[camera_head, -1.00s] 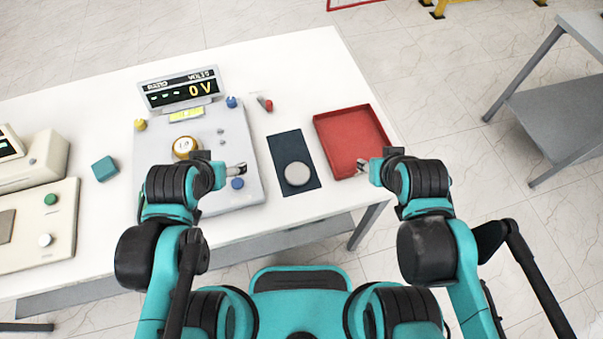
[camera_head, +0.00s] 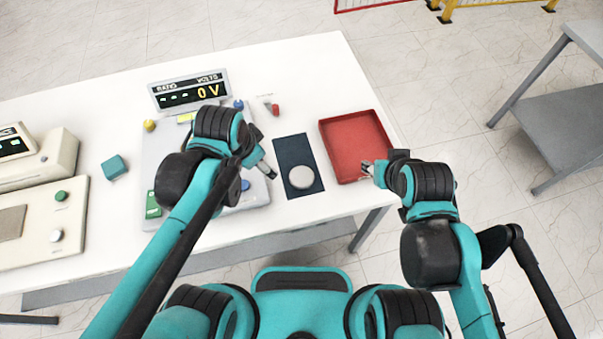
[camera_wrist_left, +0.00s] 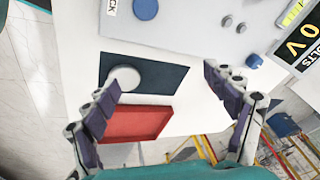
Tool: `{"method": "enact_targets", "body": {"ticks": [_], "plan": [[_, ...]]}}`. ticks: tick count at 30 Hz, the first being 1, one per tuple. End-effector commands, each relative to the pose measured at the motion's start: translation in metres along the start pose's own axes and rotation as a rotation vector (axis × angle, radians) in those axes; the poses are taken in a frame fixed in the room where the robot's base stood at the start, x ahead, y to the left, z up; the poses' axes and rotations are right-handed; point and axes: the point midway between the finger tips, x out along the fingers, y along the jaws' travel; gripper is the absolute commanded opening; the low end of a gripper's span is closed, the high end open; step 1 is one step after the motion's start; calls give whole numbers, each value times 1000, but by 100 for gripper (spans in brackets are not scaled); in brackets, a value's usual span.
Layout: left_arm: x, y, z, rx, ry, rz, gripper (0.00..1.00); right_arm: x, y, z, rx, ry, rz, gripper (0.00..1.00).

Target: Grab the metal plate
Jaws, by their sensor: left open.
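The metal plate, a round pale grey disc (camera_head: 301,177), lies on the near part of a dark blue mat (camera_head: 288,151) on the white table. It also shows in the left wrist view (camera_wrist_left: 125,77), between the spread fingers and closer to the left-hand one. My left gripper (camera_head: 267,171) is open and empty, just left of the mat in the head view, apart from the disc. The left gripper's spread fingers show in the left wrist view (camera_wrist_left: 160,86). My right gripper (camera_head: 367,168) is at the near right part of the red tray; its finger opening is too small to judge.
A red tray (camera_head: 325,140) stands right of the mat. A tester with a display reading 0 V (camera_head: 190,92) stands left, partly hidden by my left arm. A small red-and-grey part (camera_head: 271,106) lies behind the mat. A teal block (camera_head: 114,167) and beige devices (camera_head: 45,225) are farther left.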

Motion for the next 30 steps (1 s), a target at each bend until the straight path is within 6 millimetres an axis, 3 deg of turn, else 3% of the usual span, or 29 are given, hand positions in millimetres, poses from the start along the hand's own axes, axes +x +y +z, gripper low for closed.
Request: {"method": "enact_targets", "body": {"ticks": [1,6,12,23,30], "plan": [[2,7,-17,137,-31,39,86,-6,0,-4,0,0,0,40],[22,39,-51,597,-120,179,86,-15,0,-11,0,0,0,40],[41,66,-70,928,-165,297,86,-21,0,-15,0,0,0,40],[76,78,-64,1006,-173,327,86,-11,0,-8,0,0,0,40],[112,81,-57,1004,-172,326,86,2,0,2,0,0,0,40]]}}
